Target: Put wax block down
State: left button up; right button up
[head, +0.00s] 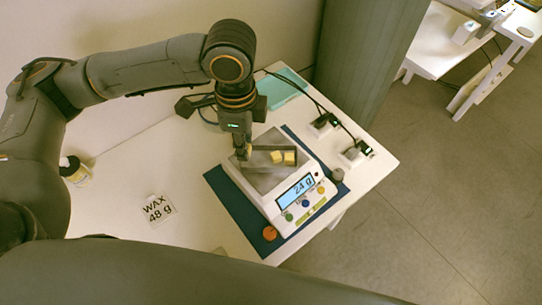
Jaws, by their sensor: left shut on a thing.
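The scale (284,201) stands on a dark blue mat (231,203) and its display reads about 24 g. A shallow grey tray (262,166) sits on its pan. Two yellow wax blocks (290,158) lie in the tray's right part. My left gripper (243,158) points down at the tray's left end. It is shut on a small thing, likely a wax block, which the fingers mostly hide. I cannot tell whether that block touches the tray floor. A card reading "WAX 48 g" (158,209) lies on the table to the left. My right gripper is not in view.
The white table (130,175) has free room around the card. A teal sheet (287,86), black plugs with cables (324,124) and a small grey knob (337,174) lie near the scale. An orange round thing (269,233) is on the mat's front corner. A jar (75,172) stands far left.

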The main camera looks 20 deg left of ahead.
pick_arm(q)
jog(key=m, duration=0.1)
jog(key=d+m, duration=0.1)
jog(key=m, duration=0.1)
jog(key=shift+s, duration=0.35)
jog(key=s+d+m+p, duration=0.3)
jog(key=s+d+m, duration=0.15)
jog(key=m, duration=1.15)
jog(key=m+p, duration=0.3)
jog(key=m, duration=0.4)
send_over(262, 160)
jog(key=f, duration=0.9)
jog(key=shift+s+d+f, duration=0.2)
jog(key=shift+s+f, duration=0.05)
jog(key=shift+s, duration=0.1)
jog(key=shift+w+a+f, duration=0.1)
jog(key=shift+w+f, duration=0.05)
jog(key=shift+f, duration=0.05)
notch_tip(262, 160, down, 4)
jog(key=shift+w+a+r+p, duration=0.15)
jog(key=shift+r+p, duration=0.1)
jog(key=shift+p, duration=0.5)
